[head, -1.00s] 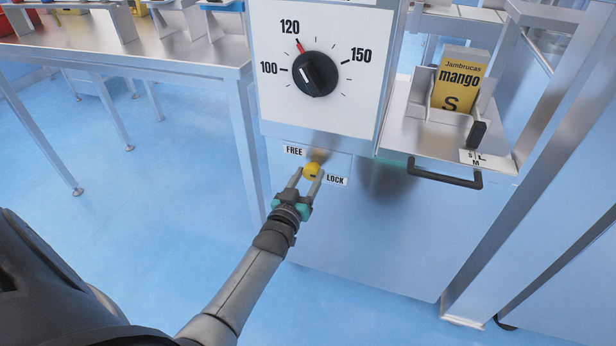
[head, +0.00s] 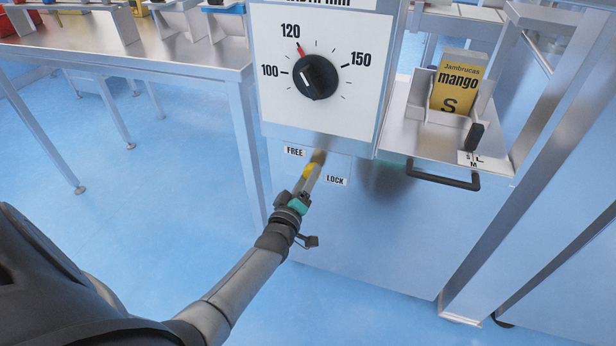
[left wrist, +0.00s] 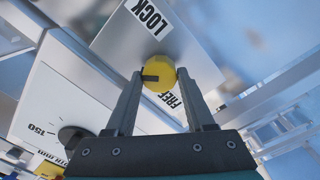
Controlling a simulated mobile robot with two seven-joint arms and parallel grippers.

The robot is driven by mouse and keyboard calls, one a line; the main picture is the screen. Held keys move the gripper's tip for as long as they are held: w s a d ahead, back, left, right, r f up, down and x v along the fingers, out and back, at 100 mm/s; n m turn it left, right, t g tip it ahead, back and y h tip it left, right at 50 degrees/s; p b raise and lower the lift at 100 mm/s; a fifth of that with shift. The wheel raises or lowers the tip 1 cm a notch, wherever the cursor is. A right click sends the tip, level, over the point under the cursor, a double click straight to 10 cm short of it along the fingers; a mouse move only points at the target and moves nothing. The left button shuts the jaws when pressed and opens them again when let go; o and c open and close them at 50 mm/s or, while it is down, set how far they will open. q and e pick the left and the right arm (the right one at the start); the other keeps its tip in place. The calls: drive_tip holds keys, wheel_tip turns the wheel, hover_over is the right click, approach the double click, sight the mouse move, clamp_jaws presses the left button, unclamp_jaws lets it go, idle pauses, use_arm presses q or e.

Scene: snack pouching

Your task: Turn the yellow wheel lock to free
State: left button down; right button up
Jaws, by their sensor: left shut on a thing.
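The yellow wheel lock (head: 309,171) is a small knob on the front of the machine cabinet, between the FREE label (head: 295,152) and the LOCK label (head: 335,181). My left gripper (head: 312,176) is shut on the knob, partly hiding it in the head view. In the left wrist view the yellow knob (left wrist: 160,84) sits between the two fingertips, with a dark mark on its face. There the LOCK label (left wrist: 148,16) is above it and the FREE label (left wrist: 175,97) is partly behind a finger. My right gripper is not in view.
A black dial (head: 316,77) on a white panel is above the knob. To the right, a yellow mango pouch box (head: 459,84) stands on a metal shelf with a black handle (head: 443,178). A metal table (head: 130,55) is at the left.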

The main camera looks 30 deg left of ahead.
use_arm(q)
drive_tip(key=shift+f+n+b, duration=0.15)
drive_tip(key=shift+n+b, duration=0.7)
drive_tip(key=shift+n, duration=4.05)
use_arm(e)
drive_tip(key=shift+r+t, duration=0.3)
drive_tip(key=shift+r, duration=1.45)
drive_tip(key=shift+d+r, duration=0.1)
use_arm(q)
drive_tip(key=shift+c, duration=1.3)
unclamp_jaws()
drive_tip(key=shift+s, duration=0.1)
